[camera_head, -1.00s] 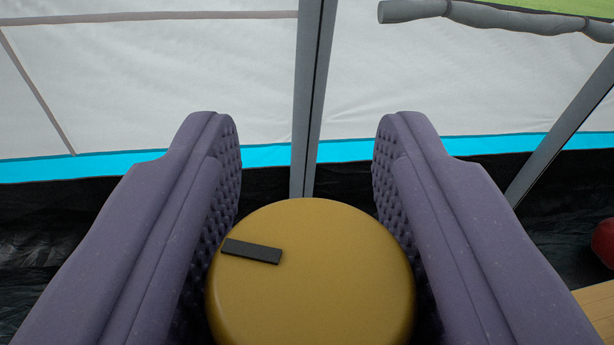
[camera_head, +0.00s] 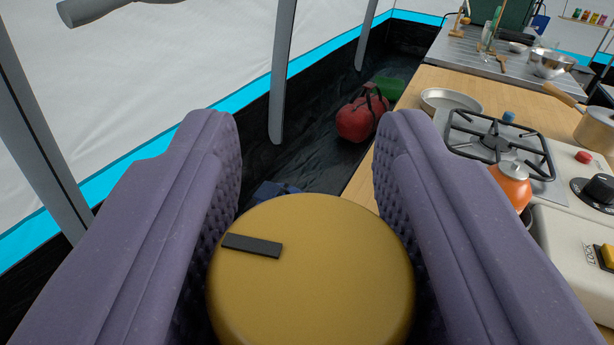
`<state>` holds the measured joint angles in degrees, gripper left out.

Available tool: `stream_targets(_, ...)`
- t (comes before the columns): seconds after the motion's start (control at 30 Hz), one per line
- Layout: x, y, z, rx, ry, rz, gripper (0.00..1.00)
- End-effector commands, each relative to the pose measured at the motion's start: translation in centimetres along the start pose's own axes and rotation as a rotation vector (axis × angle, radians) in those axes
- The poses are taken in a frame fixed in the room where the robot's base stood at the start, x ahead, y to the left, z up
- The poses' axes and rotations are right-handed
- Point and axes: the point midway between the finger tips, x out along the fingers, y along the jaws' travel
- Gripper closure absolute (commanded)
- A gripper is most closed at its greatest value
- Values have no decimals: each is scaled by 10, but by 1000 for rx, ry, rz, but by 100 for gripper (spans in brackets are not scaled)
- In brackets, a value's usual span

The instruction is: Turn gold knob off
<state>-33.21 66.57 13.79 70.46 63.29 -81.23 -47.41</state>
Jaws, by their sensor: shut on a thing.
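The gold knob (camera_head: 311,285) is a large round gold disc with a short black bar mark (camera_head: 252,245) near its upper left. It sits between the two purple, dimpled fingers of my gripper (camera_head: 308,215), which is shut on it. Both fingers press against the sides of the knob. What lies behind and below the knob is hidden by the knob and the fingers.
A wooden counter (camera_head: 430,85) runs along the right. On it are a gas stove (camera_head: 497,140), an orange kettle (camera_head: 508,186), a pan (camera_head: 450,100) and a pot (camera_head: 597,128). A black knob (camera_head: 597,190) is at the right. A red bag (camera_head: 355,118) lies on the dark floor.

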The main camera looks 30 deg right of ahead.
Motion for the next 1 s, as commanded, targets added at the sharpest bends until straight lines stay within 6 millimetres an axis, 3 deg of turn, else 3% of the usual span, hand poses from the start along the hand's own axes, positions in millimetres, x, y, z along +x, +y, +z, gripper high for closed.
stream_targets(0.4,0,4,0,4,-9,237,88)
stream_targets(1.0,0,5,-2,3,-11,290,88)
